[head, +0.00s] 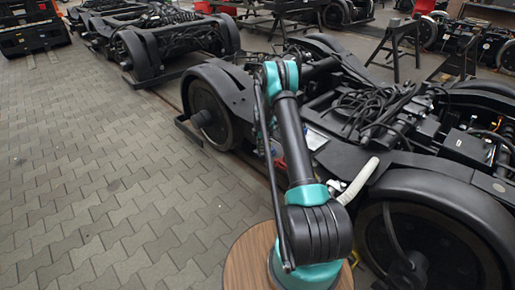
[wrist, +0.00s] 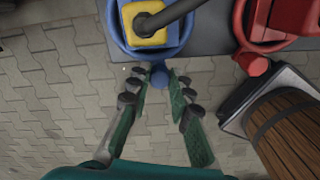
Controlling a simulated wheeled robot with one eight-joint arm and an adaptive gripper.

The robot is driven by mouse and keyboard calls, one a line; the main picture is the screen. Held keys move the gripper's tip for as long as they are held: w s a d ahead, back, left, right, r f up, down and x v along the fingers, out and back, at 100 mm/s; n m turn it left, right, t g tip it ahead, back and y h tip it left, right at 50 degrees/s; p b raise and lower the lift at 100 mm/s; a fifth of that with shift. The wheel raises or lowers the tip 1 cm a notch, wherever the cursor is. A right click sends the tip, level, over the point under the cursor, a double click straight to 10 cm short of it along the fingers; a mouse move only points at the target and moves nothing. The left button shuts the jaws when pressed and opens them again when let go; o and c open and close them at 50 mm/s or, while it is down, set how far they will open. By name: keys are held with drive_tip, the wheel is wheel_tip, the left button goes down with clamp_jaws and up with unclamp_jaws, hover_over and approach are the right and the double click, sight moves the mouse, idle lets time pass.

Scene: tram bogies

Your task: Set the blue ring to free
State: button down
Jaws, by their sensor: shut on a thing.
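The blue ring (wrist: 113,32) curves around a blue part with a yellow block (wrist: 146,28) at the top of the wrist view. A round blue knob (wrist: 159,78) sticks out from the ring towards me. My gripper (wrist: 159,82) has its two green-padded fingers around this knob, one tip on each side, and is shut on it. A dark bar crosses the yellow block and hides part of it. In the head view my arm reaches towards the bogie, and I cannot make out the gripper or the blue ring there.
A red ring (wrist: 243,28) with its own red knob (wrist: 252,64) sits to the right of the blue one. A black bogie (head: 415,170) with wheels and cables fills the right of the head view. Open paving (head: 90,190) lies to the left.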

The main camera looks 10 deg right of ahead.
drive_tip(key=shift+s+d+n, duration=0.25)
drive_tip(key=shift+d+n, duration=0.05)
drive_tip(key=shift+n, duration=0.55)
drive_tip(key=shift+s+d+n, duration=0.25)
drive_tip(key=shift+d+n, duration=0.1)
drive_tip(key=shift+n, duration=0.45)
drive_tip(key=shift+s+d+n, duration=0.25)
drive_tip(key=shift+d+n, duration=0.05)
drive_tip(key=shift+n, duration=0.55)
drive_tip(key=c, duration=1.4)
unclamp_jaws()
drive_tip(key=shift+d, duration=0.1)
drive_tip(key=shift+o, duration=0.2)
drive_tip(key=shift+r, duration=0.1)
wheel_tip(320, 180, up, 12)
